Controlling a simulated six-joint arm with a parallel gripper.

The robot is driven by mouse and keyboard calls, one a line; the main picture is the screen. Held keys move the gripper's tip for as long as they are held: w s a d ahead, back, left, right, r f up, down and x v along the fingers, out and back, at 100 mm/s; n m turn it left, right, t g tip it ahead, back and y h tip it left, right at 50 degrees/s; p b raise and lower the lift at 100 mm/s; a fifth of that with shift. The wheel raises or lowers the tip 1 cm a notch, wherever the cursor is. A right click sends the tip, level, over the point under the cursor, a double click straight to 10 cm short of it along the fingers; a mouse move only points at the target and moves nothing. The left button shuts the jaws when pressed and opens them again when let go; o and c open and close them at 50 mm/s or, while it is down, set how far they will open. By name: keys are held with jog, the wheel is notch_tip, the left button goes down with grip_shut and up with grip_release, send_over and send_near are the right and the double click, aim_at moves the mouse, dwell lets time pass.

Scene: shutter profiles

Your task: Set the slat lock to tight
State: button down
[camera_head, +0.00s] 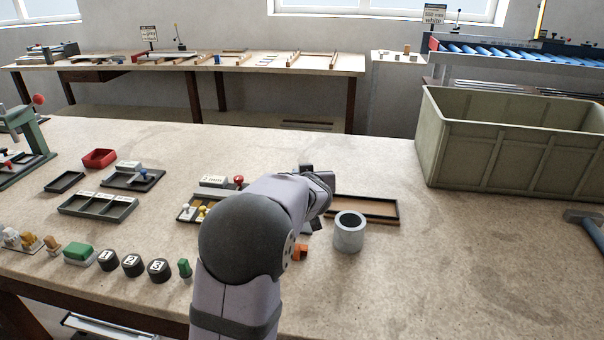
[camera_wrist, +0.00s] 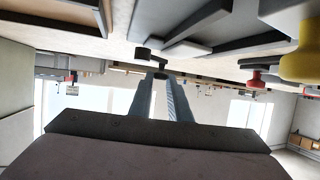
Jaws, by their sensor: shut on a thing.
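In the wrist view my gripper (camera_wrist: 160,76) has its two grey fingers close together at a small dark lever (camera_wrist: 149,54) and is shut on it. The lever joins or lies close to grey angled profile pieces (camera_wrist: 190,28); I cannot tell where its pivot is or which setting it has. In the head view my arm reaches over the middle of the bench, and its dark end hides the fingertips and most of what they hold. A label reading tight is not legible in either view.
A grey cup (camera_head: 349,234) and a dark-edged shallow tray (camera_head: 368,208) stand close right of my arm. A large green crate (camera_head: 510,145) stands at right.

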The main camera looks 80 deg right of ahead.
jog(key=c, duration=1.7)
grip_release()
jog(key=shift+f, duration=0.1)
jog(key=p+v, duration=0.1)
jog(key=v, duration=0.5)
jog(key=shift+s+a+r, duration=0.1)
jog(key=shift+a+r, duration=0.2)
jog(key=shift+a, duration=0.35)
